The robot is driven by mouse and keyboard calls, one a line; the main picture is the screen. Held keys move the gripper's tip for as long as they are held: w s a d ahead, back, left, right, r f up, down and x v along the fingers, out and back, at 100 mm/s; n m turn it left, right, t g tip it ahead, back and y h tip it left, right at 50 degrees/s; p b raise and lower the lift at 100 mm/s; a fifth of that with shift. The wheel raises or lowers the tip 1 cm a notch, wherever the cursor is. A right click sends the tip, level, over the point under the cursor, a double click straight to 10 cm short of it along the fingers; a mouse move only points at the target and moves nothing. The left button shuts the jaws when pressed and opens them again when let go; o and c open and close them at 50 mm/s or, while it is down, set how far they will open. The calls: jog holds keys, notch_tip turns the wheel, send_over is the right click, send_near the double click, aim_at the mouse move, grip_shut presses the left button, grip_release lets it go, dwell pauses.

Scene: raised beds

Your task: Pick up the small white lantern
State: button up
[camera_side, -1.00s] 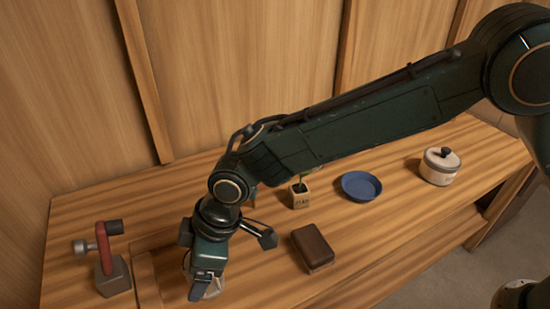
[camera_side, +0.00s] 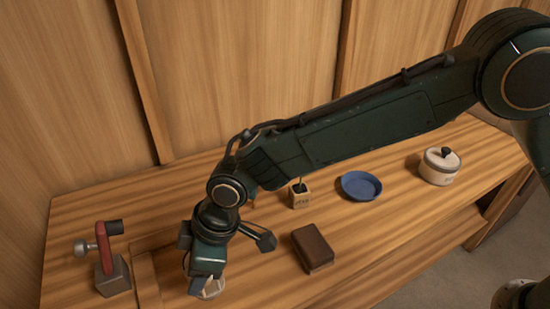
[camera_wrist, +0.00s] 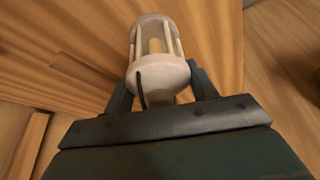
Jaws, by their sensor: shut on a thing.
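The small white lantern (camera_wrist: 158,72) is in the wrist view, with pale posts around a yellowish candle-like core and a dark thin handle. My gripper (camera_wrist: 160,88) has a finger on each side of its base end and is shut on it. In the side view my gripper (camera_side: 205,286) points down at the front left of the bench. Only a small white part of the lantern (camera_side: 213,288) shows there, the rest hidden behind the gripper. I cannot tell whether the lantern is clear of the wood.
A brown box (camera_side: 312,249) lies right of my gripper. A small plant pot (camera_side: 299,195), a blue dish (camera_side: 360,186) and a white lidded pot (camera_side: 439,167) stand farther back. A red-handled grey device (camera_side: 109,262) stands at left. Bare wood lies between them.

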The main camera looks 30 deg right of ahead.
jog(key=shift+r, duration=0.15)
notch_tip(320, 180, up, 20)
dwell(0.8)
dwell(0.4)
